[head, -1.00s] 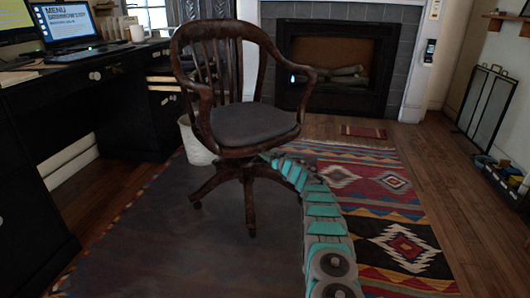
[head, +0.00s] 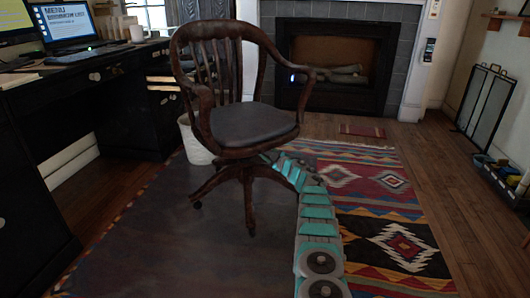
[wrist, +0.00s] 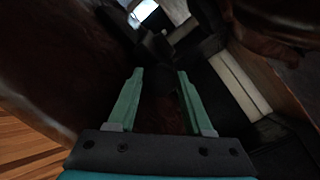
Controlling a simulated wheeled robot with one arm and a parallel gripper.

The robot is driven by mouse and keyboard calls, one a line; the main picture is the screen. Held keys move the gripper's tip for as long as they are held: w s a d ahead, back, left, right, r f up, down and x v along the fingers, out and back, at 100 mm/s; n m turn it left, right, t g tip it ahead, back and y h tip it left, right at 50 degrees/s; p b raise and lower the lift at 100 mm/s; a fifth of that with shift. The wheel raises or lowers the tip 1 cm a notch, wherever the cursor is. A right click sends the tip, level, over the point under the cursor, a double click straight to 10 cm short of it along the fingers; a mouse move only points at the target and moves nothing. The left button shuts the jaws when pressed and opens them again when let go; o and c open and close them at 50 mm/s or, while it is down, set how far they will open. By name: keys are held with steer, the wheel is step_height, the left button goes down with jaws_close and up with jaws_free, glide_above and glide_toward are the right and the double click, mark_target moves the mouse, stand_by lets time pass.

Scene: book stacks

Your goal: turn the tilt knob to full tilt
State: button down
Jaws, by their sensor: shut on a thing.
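The wooden swivel chair (head: 240,125) stands upright on the rug, its seat facing right and toward me. My arm reaches in low from the front and ends under the chair's seat, so my gripper is hidden in the head view. In the wrist view my gripper's two green fingers (wrist: 159,75) stand apart on either side of a dark thing, which I take to be the tilt knob (wrist: 159,84). The knob is very dark and its outline and turn angle cannot be made out. Dark wood of the chair (wrist: 50,60) fills the left of the wrist view.
A black desk (head: 125,95) with a laptop (head: 68,28) stands at the left. A white bin (head: 193,140) is behind the chair. A patterned rug (head: 405,245) lies under and right of it. A fireplace (head: 340,68) is at the back.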

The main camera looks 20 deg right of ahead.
stand_by(0.3)
steer(key=shift+c, duration=1.5)
jaws_free()
